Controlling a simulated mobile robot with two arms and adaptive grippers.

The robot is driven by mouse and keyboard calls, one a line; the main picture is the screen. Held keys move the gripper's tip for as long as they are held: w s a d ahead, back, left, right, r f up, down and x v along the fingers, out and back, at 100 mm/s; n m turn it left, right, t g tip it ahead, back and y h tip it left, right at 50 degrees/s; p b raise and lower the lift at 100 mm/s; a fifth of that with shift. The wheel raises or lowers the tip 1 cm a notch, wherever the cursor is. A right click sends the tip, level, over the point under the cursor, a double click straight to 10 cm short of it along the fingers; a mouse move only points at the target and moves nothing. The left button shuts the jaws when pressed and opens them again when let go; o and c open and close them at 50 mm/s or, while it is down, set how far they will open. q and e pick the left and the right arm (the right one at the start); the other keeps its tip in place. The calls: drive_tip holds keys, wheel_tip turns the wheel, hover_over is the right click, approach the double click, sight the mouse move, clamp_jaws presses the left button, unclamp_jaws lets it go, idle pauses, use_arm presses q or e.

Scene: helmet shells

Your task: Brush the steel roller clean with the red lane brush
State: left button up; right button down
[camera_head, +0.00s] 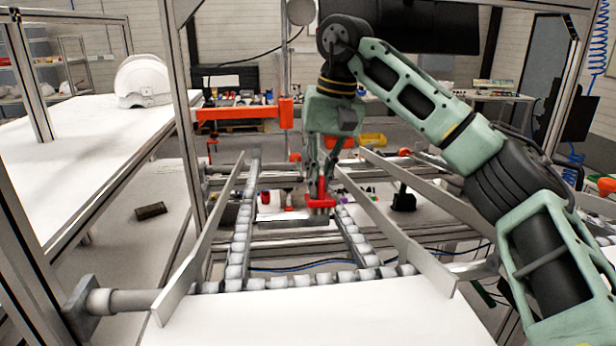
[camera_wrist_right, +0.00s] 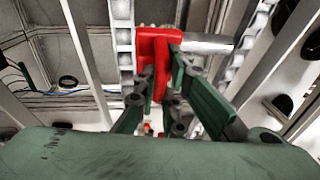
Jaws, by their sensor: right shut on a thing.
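The red lane brush (camera_head: 319,202) is held in my right gripper (camera_head: 322,180), whose fingers are shut on it; it also shows in the right wrist view (camera_wrist_right: 157,55) between the fingers. The steel roller (camera_head: 292,222) lies crosswise between the two roller tracks, and the brush is over its right end. In the right wrist view the bright steel roller (camera_wrist_right: 207,46) sticks out to the right from behind the brush. I cannot tell whether the bristles touch it. My left gripper is not in view.
Roller tracks (camera_head: 237,245) with slanted metal side rails (camera_head: 203,240) flank the roller. A white table (camera_head: 310,318) is in front. A white helmet shell (camera_head: 143,80) stands on the left table. A dark block (camera_head: 150,211) lies lower left. Red and yellow bins are behind.

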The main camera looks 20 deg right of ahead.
drive_tip(key=shift+d+f, duration=0.1)
drive_tip(key=shift+f, duration=0.2)
drive_tip(key=r, duration=0.1)
drive_tip(key=w+r, duration=0.1)
drive_tip(key=r, duration=0.3)
drive_tip(key=shift+w+d+r, duration=0.15)
drive_tip(key=shift+w+d, duration=0.15)
drive_tip(key=shift+d, duration=0.1)
drive_tip(key=shift+w+r, duration=0.15)
drive_tip(key=shift+r, duration=0.25)
drive_tip(key=shift+r, duration=0.1)
drive_tip(key=shift+w+r, duration=0.25)
drive_tip(key=shift+r, duration=0.45)
drive_tip(key=shift+w+r, duration=0.25)
drive_tip(key=shift+r, duration=0.4)
drive_tip(key=shift+d, duration=0.15)
drive_tip(key=shift+f, duration=0.1)
